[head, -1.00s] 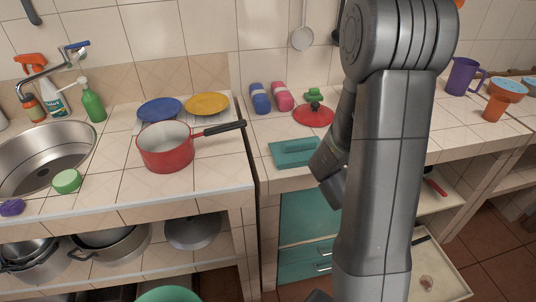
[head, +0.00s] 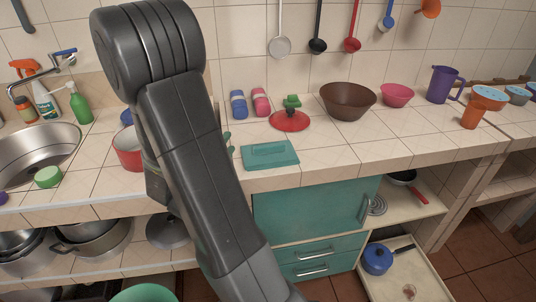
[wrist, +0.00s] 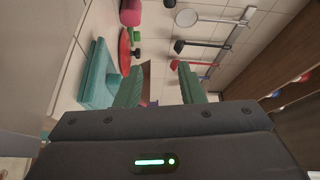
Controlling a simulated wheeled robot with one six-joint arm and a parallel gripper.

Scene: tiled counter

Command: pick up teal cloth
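The teal cloth (head: 270,154) lies folded flat on the counter near its front edge, with a smaller folded strip on top. It also shows at the left of the wrist view (wrist: 97,80), which is turned on its side. My gripper (wrist: 161,72) has its two green fingers spread apart with nothing between them. It is off to one side of the cloth and not touching it. In the head view my arm hides most of the gripper, left of the cloth.
A red lid (head: 290,120) with a green item lies behind the cloth, beside blue (head: 239,104) and pink (head: 260,102) rolls. A brown bowl (head: 347,102) stands further right. My arm partly hides a red pot (head: 127,150) at left. Counter right of the cloth is clear.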

